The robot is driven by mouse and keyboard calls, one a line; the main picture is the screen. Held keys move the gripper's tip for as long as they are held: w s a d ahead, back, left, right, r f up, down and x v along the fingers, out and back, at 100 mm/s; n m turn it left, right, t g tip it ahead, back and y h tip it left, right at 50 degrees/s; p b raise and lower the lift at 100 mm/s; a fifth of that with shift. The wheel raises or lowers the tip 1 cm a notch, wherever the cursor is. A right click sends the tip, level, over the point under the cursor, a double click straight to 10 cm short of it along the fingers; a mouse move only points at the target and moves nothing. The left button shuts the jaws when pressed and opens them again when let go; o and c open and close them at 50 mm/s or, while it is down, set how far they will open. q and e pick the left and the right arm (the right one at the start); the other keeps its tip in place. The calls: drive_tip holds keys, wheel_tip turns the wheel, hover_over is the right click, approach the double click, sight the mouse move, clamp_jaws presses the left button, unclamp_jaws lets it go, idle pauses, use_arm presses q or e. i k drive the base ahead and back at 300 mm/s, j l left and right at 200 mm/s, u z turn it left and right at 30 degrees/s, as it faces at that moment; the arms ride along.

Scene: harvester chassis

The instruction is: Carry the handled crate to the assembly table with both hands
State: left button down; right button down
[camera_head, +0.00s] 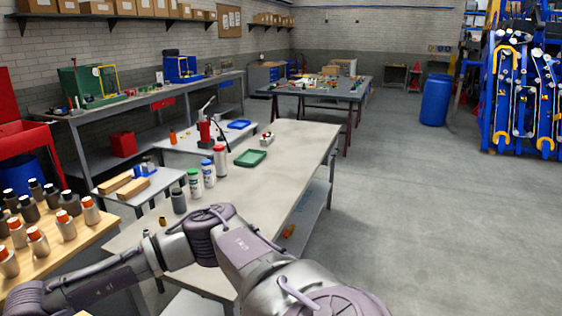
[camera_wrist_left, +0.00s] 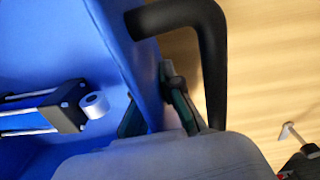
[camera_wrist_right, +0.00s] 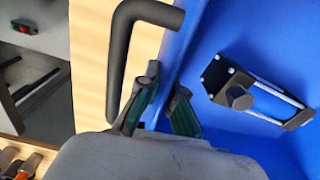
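The blue handled crate shows only in the wrist views: its wall and inside are in the left wrist view (camera_wrist_left: 60,40) and the right wrist view (camera_wrist_right: 225,35). A black bent handle (camera_wrist_left: 213,70) stands out from the wall, and a matching one (camera_wrist_right: 118,60) shows on the other side. My left gripper (camera_wrist_left: 155,105) has its fingers close together on both sides of the crate wall. My right gripper (camera_wrist_right: 165,100) pinches the wall likewise. A black part with silver rods (camera_wrist_left: 70,108) lies inside. Which table is the assembly table is unclear; a grey table (camera_head: 325,92) stands at the back.
A long pale table (camera_head: 290,150) with bottles and a green tray (camera_head: 250,158) stands ahead. A wooden top (camera_head: 75,245) with several capped bottles is at left. Open floor (camera_head: 430,220) lies at right, with a blue barrel (camera_head: 435,100) and blue racks (camera_head: 525,90) beyond.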

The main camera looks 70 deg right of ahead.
sight(246, 206)
drive_tip(key=k+l, duration=0.1)
drive_tip(key=l, duration=0.4)
drive_tip(key=k+l, duration=0.1)
drive_tip(key=l, duration=0.35)
drive_tip(key=k+l, duration=0.1)
drive_tip(key=l, duration=2.35)
drive_tip(key=i+l, duration=0.1)
drive_tip(key=l, duration=0.4)
drive_tip(key=i+l+z, duration=0.1)
drive_tip(key=l, duration=0.4)
drive_tip(key=i+l, duration=0.1)
drive_tip(key=l, duration=0.2)
drive_tip(key=i+l, duration=0.15)
drive_tip(key=l, duration=0.15)
